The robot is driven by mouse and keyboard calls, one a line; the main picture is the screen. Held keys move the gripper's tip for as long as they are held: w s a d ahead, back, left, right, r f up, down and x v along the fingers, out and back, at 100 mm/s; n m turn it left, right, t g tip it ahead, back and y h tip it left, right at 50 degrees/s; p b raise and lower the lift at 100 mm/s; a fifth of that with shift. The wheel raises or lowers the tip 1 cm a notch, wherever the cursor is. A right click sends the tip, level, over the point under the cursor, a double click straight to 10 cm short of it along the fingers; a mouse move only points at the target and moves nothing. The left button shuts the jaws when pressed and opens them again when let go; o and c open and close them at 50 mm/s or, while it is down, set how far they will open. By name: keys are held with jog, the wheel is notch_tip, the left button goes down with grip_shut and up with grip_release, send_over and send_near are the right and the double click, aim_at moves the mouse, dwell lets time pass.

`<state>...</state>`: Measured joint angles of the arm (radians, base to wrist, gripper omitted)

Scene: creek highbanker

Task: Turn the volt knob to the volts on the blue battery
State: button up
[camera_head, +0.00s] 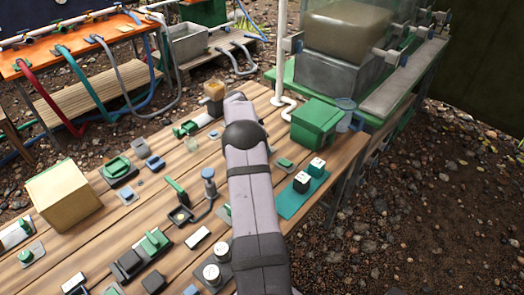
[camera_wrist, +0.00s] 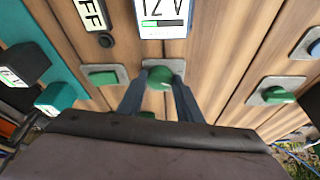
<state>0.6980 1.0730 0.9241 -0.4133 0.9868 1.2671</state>
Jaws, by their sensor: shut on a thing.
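In the wrist view, a green knob (camera_wrist: 161,74) sits on a grey plate. The two dark fingers of my gripper (camera_wrist: 158,92) are shut on it, one on each side. In the head view the teal block (camera_head: 316,168) and the dark block (camera_head: 301,183) stand on a teal mat (camera_head: 291,203). My arm hides the gripper there.
Other green knobs on plates flank the held one, left (camera_wrist: 103,77) and right (camera_wrist: 276,94). An OFF-type label (camera_wrist: 90,12) is nearby. The wooden bench also holds a green box (camera_head: 315,122), a yellow box (camera_head: 64,195) and several small switches.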

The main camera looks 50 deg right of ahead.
jog(key=shift+w+m+g+y, duration=0.15)
jog(key=shift+m+g+y, duration=0.25)
jog(key=shift+m, duration=0.8)
jog(key=shift+m+p, duration=0.3)
jog(key=shift+m, duration=0.1)
jog(key=o, duration=1)
jog(key=shift+o, duration=0.2)
jog(key=shift+r, duration=0.1)
jog(key=v, duration=0.7)
jog(key=shift+w+b, duration=0.15)
jog(key=shift+b, duration=0.2)
jog(key=shift+a, duration=0.1)
